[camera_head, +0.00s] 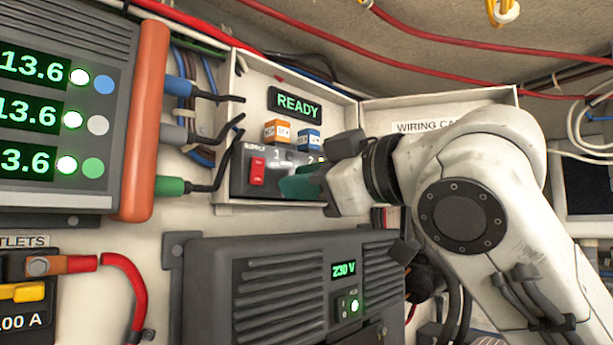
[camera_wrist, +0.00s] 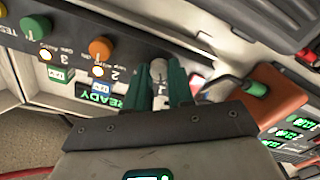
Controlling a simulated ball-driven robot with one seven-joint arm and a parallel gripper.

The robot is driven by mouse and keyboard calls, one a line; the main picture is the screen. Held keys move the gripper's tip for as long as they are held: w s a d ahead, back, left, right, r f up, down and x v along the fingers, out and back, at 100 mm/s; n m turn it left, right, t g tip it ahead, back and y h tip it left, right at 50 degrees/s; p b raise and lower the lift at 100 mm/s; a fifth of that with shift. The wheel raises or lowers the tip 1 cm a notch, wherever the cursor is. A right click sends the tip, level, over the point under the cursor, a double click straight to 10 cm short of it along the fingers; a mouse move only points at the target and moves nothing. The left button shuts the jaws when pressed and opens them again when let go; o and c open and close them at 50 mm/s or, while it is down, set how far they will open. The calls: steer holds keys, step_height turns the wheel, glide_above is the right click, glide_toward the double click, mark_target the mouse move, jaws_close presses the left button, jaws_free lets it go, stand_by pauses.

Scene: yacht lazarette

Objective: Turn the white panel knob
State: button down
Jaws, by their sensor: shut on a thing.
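The white panel knob (camera_wrist: 158,70) sits between the two teal fingers of my gripper (camera_wrist: 160,80) in the wrist view, and my gripper is shut on it. In the head view my gripper (camera_head: 303,184) reaches the lower part of the open white panel box (camera_head: 224,125). The knob is hidden there behind my fingers and wrist. I cannot tell how far the knob is turned.
An orange knob (camera_wrist: 101,48) and an olive-green knob (camera_wrist: 35,27) sit beside it. A red switch (camera_head: 258,171) is left of my gripper. A green READY display (camera_head: 297,105) is above. A grey 230 V unit (camera_head: 270,290) stands below. Cables (camera_head: 212,185) hang at the left.

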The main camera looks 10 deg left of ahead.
steer(key=shift+n, duration=1.1)
steer(key=c, duration=1)
jaws_free()
steer(key=b+v, duration=0.2)
steer(key=v, duration=0.8)
steer(key=shift+s+d, duration=0.25)
steer(key=shift+d, duration=0.05)
